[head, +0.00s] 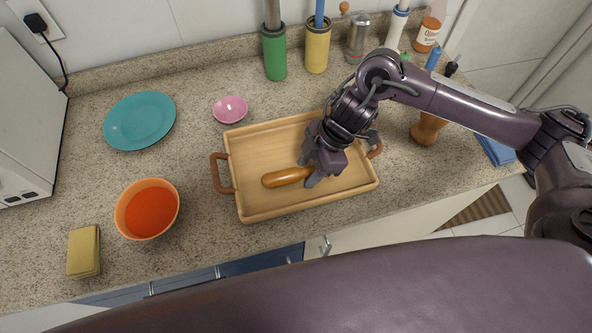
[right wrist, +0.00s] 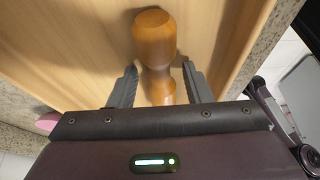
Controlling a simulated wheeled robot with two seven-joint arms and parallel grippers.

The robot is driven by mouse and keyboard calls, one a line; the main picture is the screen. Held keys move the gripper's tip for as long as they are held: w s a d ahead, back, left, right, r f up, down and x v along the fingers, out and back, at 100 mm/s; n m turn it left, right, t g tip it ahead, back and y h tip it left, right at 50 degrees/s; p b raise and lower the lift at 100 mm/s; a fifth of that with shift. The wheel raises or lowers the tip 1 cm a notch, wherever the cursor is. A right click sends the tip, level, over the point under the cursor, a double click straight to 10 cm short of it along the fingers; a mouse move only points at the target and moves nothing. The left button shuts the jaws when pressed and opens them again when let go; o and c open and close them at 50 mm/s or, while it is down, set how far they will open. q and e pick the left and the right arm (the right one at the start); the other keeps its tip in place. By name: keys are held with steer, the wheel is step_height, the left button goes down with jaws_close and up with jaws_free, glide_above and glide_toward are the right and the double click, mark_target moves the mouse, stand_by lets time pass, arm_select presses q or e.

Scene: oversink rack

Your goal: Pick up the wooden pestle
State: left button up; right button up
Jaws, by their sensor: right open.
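The wooden pestle (head: 286,177) lies in the wooden tray (head: 258,211), its rounded brown end pointing left in the head view. My right gripper (head: 309,177) is over the pestle's right part, with its fingers on either side of it. In the right wrist view the pestle (right wrist: 155,45) runs between the two open fingers of the right gripper (right wrist: 158,82), with a gap visible at each side. The pestle's other end is hidden by the gripper. My left gripper is not in view.
The tray has raised rims and brown handles. An orange bowl (head: 147,209), yellow sponge (head: 84,251), teal plate (head: 140,120) and pink bowl (head: 230,109) stand to the left. Green (head: 274,52) and yellow (head: 317,46) canisters stand behind. The tray's left part is clear.

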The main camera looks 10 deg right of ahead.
jaws_close()
steer(key=shift+r, duration=0.1)
